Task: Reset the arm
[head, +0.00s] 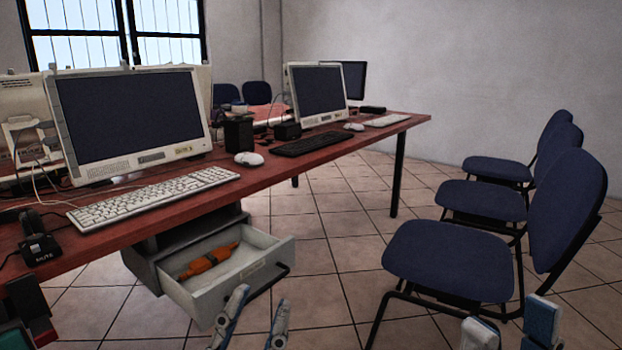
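My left gripper (263,296) is at the bottom of the head view, just in front of the open drawer. Its two blue-grey fingers stand apart with nothing between them. My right gripper (512,312) is at the bottom right, in front of the nearest chair. Its two fingers are apart, and only their tips show. Both arms are out of view below the frame. An orange object (210,261) lies in the open drawer (225,292); neither gripper touches it.
A long red-brown desk (170,213) carries monitors, a white keyboard (150,198), a mouse (249,158), a black box (238,134) and loose cables. Blue chairs (447,258) line the right side. Tiled floor (325,260) is free between desk and chairs.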

